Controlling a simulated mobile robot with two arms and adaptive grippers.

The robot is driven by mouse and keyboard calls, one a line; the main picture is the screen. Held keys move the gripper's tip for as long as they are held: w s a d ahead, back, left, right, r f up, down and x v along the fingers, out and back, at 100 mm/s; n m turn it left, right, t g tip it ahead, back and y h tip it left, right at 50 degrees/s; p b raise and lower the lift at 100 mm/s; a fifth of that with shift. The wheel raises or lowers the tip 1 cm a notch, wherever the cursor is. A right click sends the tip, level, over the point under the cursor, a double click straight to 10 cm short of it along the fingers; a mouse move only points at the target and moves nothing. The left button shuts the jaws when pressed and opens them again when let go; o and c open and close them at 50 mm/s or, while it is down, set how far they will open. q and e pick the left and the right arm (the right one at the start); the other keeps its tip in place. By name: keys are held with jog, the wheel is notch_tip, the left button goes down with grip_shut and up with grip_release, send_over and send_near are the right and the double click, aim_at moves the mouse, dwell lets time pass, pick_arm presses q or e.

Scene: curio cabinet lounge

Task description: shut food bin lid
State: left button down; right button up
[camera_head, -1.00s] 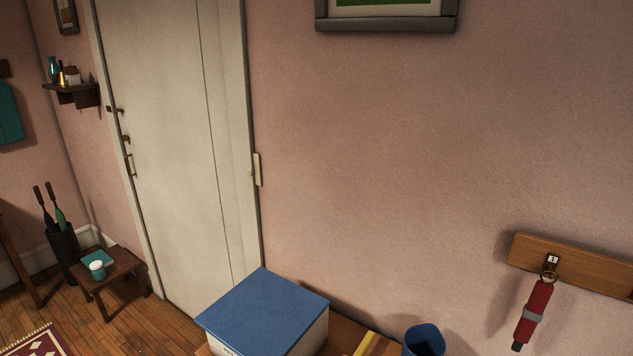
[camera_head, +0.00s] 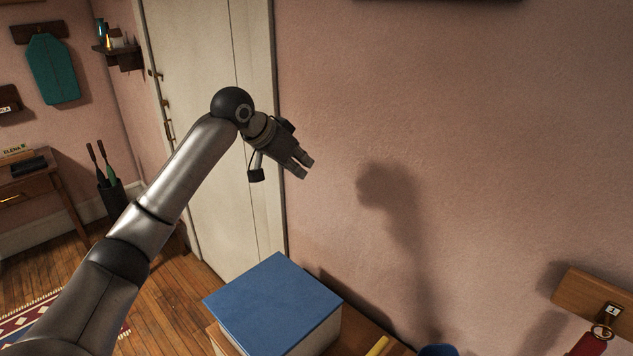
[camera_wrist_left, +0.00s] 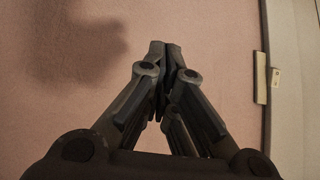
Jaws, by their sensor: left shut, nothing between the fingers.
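The food bin is a white box (camera_head: 318,338) with a flat blue lid (camera_head: 272,303), at the bottom middle of the head view. The lid lies flat across the top of the box. My left gripper (camera_head: 305,168) is raised above the bin, in front of the pink wall and near the door edge. Its fingers are together and empty, and they also show shut in the left wrist view (camera_wrist_left: 165,48). The gripper is well apart from the lid. The bin is not in the left wrist view. My right gripper is not in view.
The bin stands on a wooden surface (camera_head: 368,330) against the pink wall. A yellow object (camera_head: 378,346) and a dark blue cup (camera_head: 437,350) are to its right. A wooden rack (camera_head: 592,296) with a red hanging item is farther right. A white door (camera_head: 205,130) stands behind my arm.

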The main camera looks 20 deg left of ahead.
pick_arm(q)
jog(key=p+x, duration=0.4)
jog(key=x, duration=0.5)
jog(key=s+p, duration=0.1)
jog(key=s+a, duration=0.1)
jog(key=s+p, duration=0.1)
jog(key=shift+s+a+f+p, duration=0.15)
jog(key=shift+s+f+p, duration=0.15)
jog(key=shift+s+p, duration=0.05)
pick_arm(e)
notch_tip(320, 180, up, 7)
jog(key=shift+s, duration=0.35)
pick_arm(q)
jog(key=shift+w, duration=0.1)
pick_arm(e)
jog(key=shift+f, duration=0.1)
pick_arm(q)
jog(key=shift+f, duration=0.1)
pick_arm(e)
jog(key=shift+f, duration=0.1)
